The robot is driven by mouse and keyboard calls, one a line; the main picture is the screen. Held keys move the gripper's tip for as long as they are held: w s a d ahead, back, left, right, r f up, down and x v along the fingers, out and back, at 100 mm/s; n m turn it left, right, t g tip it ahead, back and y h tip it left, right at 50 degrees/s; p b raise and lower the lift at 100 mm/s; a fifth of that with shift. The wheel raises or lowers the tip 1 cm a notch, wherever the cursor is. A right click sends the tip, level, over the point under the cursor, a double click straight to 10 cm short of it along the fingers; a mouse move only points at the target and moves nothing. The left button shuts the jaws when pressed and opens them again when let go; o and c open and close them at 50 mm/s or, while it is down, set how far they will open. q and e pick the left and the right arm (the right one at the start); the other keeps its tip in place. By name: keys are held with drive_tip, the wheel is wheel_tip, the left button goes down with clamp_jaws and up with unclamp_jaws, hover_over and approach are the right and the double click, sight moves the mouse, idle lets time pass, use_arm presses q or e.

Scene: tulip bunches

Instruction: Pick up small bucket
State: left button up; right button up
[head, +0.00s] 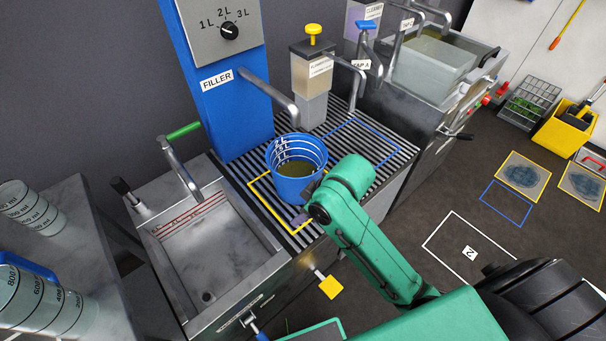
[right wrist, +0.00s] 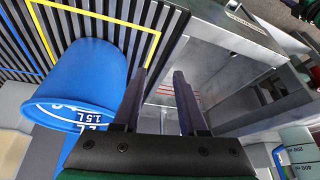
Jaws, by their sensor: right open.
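The small blue bucket (head: 290,187) stands upright on the slatted grate (head: 235,172), below the filler's spout. It has white litre marks inside and holds dark yellowish liquid. My right gripper (head: 304,208) is at the bucket's front right side, partly hidden by its own wrist. In the right wrist view the bucket (right wrist: 92,72) lies left of the right gripper (right wrist: 158,76). The two fingers are apart with nothing between them. I cannot tell whether the left finger touches the bucket wall. My left gripper is not in view.
The blue filler (head: 222,115) and its spout (head: 268,84) stand behind the bucket. A metal sink (head: 215,250) is at the left. A dispenser with a yellow knob (head: 311,70) stands behind right. The blue-outlined part of the grate (head: 362,145) is clear.

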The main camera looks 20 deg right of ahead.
drive_tip(key=w+a+r+n, duration=0.3)
drive_tip(key=n+g+h, duration=0.3)
drive_tip(key=n+h, duration=0.1)
approach(297, 177)
drive_tip(key=f, duration=0.7)
drive_tip(key=w+f, duration=0.1)
drive_tip(key=f, duration=0.3)
drive_tip(key=shift+d+f+b, duration=0.25)
drive_tip(key=shift+d+b, duration=0.05)
drive_tip(key=shift+d, duration=0.05)
clamp_jaws()
drive_tip(key=shift+w+r, duration=0.15)
drive_tip(key=shift+r, duration=0.1)
